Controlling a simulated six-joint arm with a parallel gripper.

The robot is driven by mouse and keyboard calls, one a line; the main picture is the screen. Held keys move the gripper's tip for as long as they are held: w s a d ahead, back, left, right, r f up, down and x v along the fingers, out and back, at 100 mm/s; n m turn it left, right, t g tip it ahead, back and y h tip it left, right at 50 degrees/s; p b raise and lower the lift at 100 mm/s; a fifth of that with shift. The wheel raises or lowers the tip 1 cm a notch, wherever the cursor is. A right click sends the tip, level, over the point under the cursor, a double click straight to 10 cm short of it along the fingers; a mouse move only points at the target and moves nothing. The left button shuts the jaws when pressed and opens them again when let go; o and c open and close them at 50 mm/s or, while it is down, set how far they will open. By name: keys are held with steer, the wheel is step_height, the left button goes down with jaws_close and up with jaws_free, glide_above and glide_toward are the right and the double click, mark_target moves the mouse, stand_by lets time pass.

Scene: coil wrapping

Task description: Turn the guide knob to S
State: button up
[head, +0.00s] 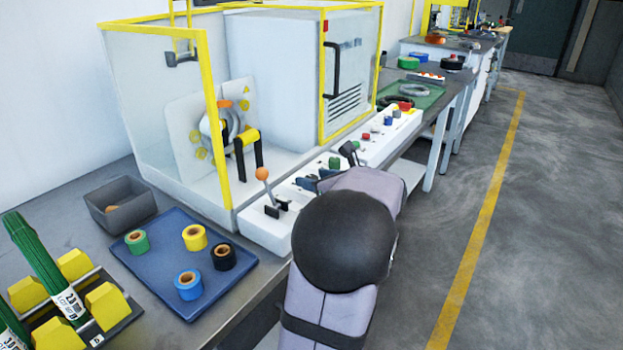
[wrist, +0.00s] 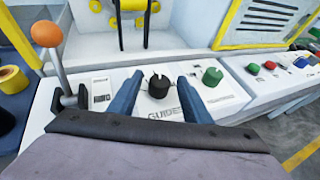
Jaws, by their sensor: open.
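The black guide knob (wrist: 158,86) stands on the white control panel above the printed word GUIDE in the wrist view. My gripper (wrist: 160,80) is open, with one blue finger left of the knob and one right of it. A gap shows between the knob and each finger. The panel letters around the knob are too small to read, so I cannot tell its setting. In the head view my blue fingers (head: 318,180) show over the panel, and my arm hides part of the area.
A lever with an orange ball (wrist: 46,34) rises left of my gripper. A green knob (wrist: 212,76) sits to the right, with coloured buttons (wrist: 270,65) beyond. The clear-walled wrapping machine (head: 345,80) stands behind the panel. A blue tray (head: 135,265) holds several tape rolls.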

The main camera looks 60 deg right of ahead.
steer(key=shift+x, duration=1)
steer(key=c, duration=1)
steer(key=shift+c, duration=0.2)
